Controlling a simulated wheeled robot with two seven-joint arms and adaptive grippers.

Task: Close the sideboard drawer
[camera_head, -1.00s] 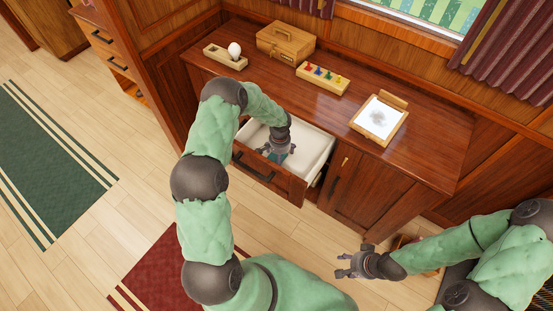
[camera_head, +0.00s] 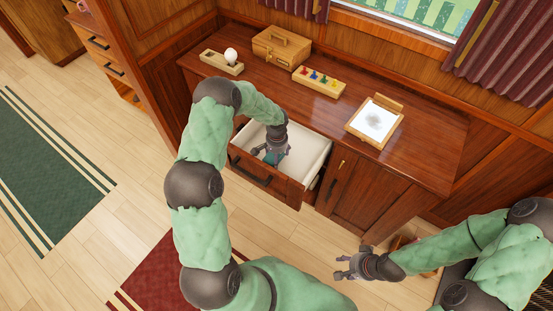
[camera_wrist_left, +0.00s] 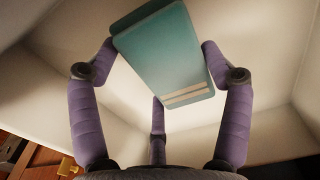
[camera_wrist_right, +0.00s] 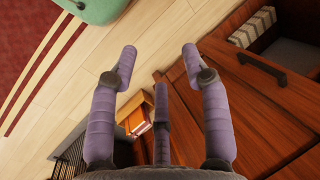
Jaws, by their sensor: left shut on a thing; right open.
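The sideboard (camera_head: 410,150) stands along the wall, and its drawer (camera_head: 312,155) is pulled open, showing a pale interior. The drawer front has a dark bar handle (camera_head: 250,172). My left gripper (camera_head: 271,153) reaches down into the drawer. It is shut on a teal block-like item with pale stripes (camera_wrist_left: 165,50), held between its fingers inside the pale drawer walls. Its underside is hidden. My right gripper (camera_head: 345,265) is open and empty, low in front of the sideboard's door; its spread fingers also show in the right wrist view (camera_wrist_right: 160,65).
On the sideboard top are a wooden case (camera_head: 283,46), a holder with a white bulb-shaped item (camera_head: 231,55), a rack of coloured pieces (camera_head: 320,81) and a framed sheet (camera_head: 375,121). Orange books (camera_wrist_right: 138,125) stand low by the right arm. The floor in front is partly clear.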

